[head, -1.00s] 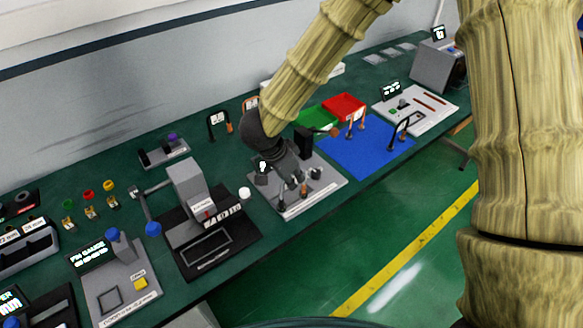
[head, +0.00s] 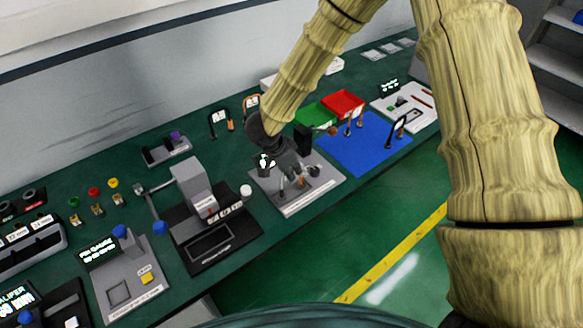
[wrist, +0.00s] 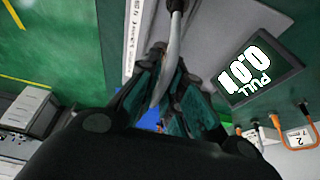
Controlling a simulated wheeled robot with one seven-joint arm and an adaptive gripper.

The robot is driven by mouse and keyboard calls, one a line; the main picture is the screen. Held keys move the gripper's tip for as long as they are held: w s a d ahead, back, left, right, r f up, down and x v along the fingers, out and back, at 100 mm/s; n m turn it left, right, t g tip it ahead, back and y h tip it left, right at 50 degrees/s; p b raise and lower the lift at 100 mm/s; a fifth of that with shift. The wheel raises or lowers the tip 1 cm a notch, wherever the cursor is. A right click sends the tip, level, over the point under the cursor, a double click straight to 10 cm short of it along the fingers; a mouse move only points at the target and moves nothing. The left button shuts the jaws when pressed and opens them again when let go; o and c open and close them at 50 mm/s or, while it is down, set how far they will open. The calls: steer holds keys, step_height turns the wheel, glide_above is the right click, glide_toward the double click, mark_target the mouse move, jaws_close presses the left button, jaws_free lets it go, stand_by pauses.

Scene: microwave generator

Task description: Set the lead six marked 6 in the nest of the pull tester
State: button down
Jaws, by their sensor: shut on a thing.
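The pull tester is a grey plate (head: 320,191) on the green bench in the head view. Its dark display (wrist: 257,75) shows PULL and a near-zero reading, upside down, in the wrist view. My gripper (head: 296,178) is low over the plate in the head view. In the wrist view my gripper (wrist: 170,92) is shut on a curved grey lead (wrist: 168,55), which runs up between the fingers to the top edge. No 6 mark is readable on it. The nest is hidden or too small to tell, and I cannot tell whether the lead touches it.
A blue mat (head: 350,155) with leads on stands, a red bin (head: 343,103) and a green tray (head: 313,115) lie to the right. A black press (head: 212,235) stands close on the left.

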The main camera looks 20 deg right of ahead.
steer(key=c, duration=1.6)
jaws_free()
steer(key=shift+f, duration=0.1)
steer(key=shift+o, duration=0.2)
steer(key=b+v, duration=0.2)
steer(key=v, duration=1)
steer(key=shift+b, duration=0.35)
